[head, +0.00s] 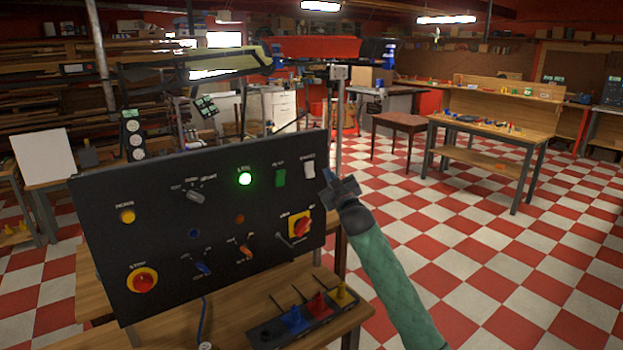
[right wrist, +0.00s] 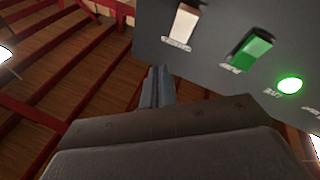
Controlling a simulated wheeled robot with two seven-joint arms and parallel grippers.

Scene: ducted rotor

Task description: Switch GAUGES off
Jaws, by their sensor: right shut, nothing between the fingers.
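A dark control panel (head: 150,240) stands tilted on a wooden bench. Near its top right corner are a white rocker switch (head: 309,168) and a green rocker switch (head: 280,178), each with a small label above. The labels are too blurred to read, so I cannot tell for certain which is GAUGES. Both the white switch (right wrist: 184,22) and the green switch (right wrist: 250,48) show in the right wrist view. My right gripper (head: 327,177) is shut and empty by the panel's right edge, just right of the white switch. Its fingers (right wrist: 158,84) appear apart from both switches. My left gripper is out of view.
A lit green lamp (head: 245,179) is left of the green switch. A red-and-yellow rotary switch (head: 301,225), a red stop button (head: 144,281) and several knobs share the panel. A tray of coloured pieces (head: 290,325) lies in front. Checkered floor is open to the right.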

